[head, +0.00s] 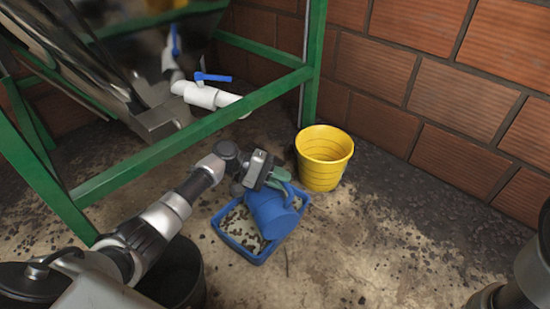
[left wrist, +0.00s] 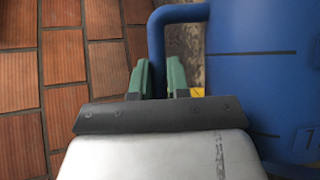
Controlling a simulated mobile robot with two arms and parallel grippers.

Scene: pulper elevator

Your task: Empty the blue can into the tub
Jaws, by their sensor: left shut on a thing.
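The blue can (head: 272,212) hangs tilted over the blue tub (head: 236,248). I cannot see into its mouth. The tub is a shallow tray on the floor with dark bits on a pale bottom; the can hides part of it. My left gripper (head: 275,180) is shut on the can's handle. In the left wrist view the green fingers (left wrist: 159,82) stand on either side of the blue handle (left wrist: 156,45), and the can's marked wall (left wrist: 262,75) fills the right side. My right gripper is not in view.
A yellow bucket (head: 323,160) stands just behind and right of the tub. A green metal frame (head: 190,145) with a white pipe and blue-handled valve (head: 205,95) is at the left. A black bucket (head: 180,275) stands at the lower left. The floor to the right is clear.

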